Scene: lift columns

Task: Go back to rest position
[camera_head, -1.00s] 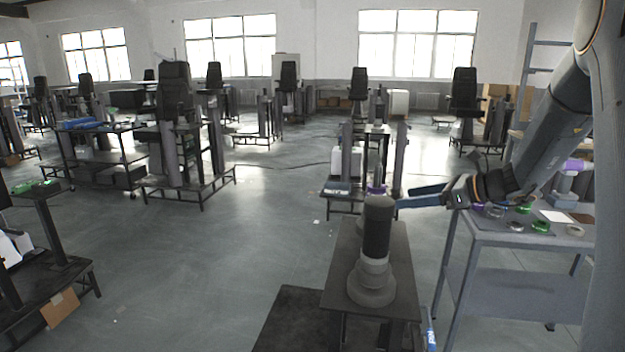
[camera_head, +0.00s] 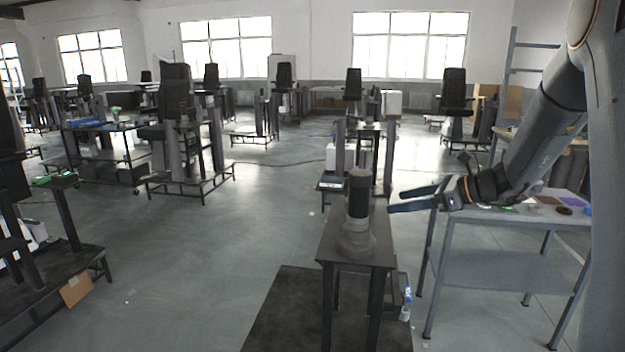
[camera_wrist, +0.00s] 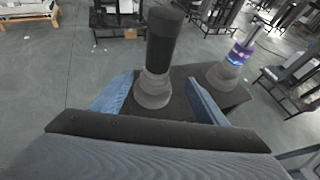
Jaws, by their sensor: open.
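My gripper (camera_head: 392,201) is open, with two blue fingers pointing left in the head view. It is beside and to the right of a dark lift column (camera_head: 358,195) with a grey stepped base, standing upright on a small dark table (camera_head: 345,252). In the wrist view my gripper (camera_wrist: 158,85) shows both fingers spread, with the column (camera_wrist: 163,40) in line with the gap between them. The column looks beyond the fingers; I see no contact. A second column with a purple band (camera_wrist: 238,56) stands to its right in the wrist view.
A grey workbench (camera_head: 490,217) with small parts on top stands to the right, under my arm. A dark mat (camera_head: 285,310) lies on the floor by the small table. Several stands with black seats (camera_head: 175,95) fill the room behind. The floor at centre left is clear.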

